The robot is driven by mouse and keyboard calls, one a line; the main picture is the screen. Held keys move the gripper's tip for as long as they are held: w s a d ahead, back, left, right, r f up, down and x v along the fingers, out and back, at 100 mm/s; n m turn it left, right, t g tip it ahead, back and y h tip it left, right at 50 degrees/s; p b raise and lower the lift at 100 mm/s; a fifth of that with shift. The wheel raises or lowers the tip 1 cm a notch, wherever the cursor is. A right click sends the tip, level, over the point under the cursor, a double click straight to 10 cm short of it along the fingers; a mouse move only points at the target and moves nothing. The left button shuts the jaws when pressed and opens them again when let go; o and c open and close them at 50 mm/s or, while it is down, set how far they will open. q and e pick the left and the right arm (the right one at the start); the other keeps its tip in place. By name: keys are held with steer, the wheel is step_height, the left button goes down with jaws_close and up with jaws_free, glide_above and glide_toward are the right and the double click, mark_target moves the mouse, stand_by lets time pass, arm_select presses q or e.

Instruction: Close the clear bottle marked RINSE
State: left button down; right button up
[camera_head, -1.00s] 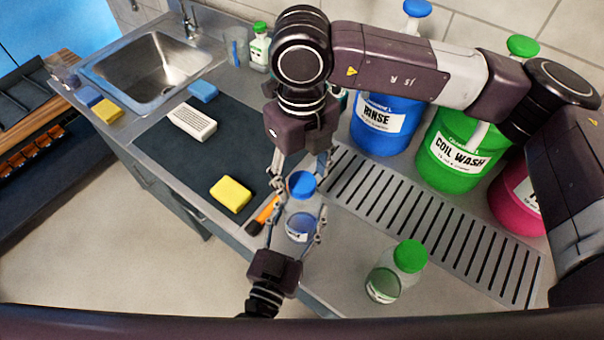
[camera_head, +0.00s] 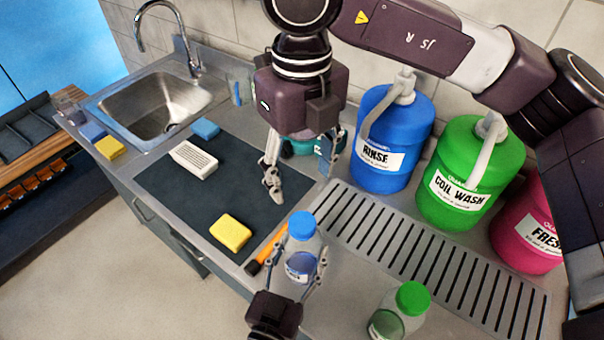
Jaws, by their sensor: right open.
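A small clear bottle (camera_head: 300,268) with blue liquid low inside and a label too small to read stands at the front of the counter. A blue cap (camera_head: 301,224) sits on its neck and looks level; how tight it is cannot be seen. My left gripper (camera_head: 299,270) reaches in from the bottom edge, with its fingers closed against both sides of the bottle. My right gripper (camera_head: 303,172) hangs above and behind the bottle, fingers spread wide, empty and apart from the cap.
A green-capped bottle (camera_head: 398,315) stands to the right, near a slotted drain grate (camera_head: 420,250). Large blue RINSE (camera_head: 390,135), green COIL WASH (camera_head: 470,170) and pink (camera_head: 525,235) jugs line the back. A yellow sponge (camera_head: 231,233) lies on the dark mat (camera_head: 190,205).

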arm_select(q)
steer(key=c, duration=0.7)
jaws_free()
steer(key=shift+s, duration=0.1)
steer(key=v, duration=1.1)
steer(key=shift+s+a, duration=0.1)
steer(key=shift+s, duration=0.3)
